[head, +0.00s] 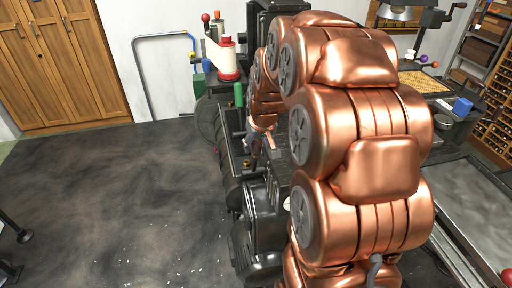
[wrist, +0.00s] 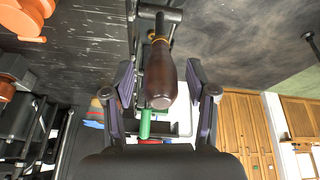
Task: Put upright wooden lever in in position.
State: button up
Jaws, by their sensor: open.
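The wooden lever handle (wrist: 160,75) shows in the wrist view as a dark brown, rounded grip with a pale end, joined by a brass-coloured collar to dark metal. Its rounded end points toward the camera. My gripper (wrist: 159,80) is open, with one finger on each side of the handle and gaps showing between. I cannot tell how deep the handle sits between the fingers. In the head view my gripper (head: 258,140) is small, over the dark machine (head: 262,205), and the lever is hard to make out there.
My copper arm covers much of the head view's middle and right. A green cylinder (head: 239,95) and a red-and-white spool (head: 228,62) stand beyond the gripper. Wooden cabinets (head: 62,60) stand at the back left. The dark floor (head: 110,200) on the left is mostly clear.

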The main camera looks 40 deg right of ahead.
aim_at(256, 157)
jog(key=shift+p+x, duration=0.4)
jog(key=shift+x, duration=1.6)
grip_shut()
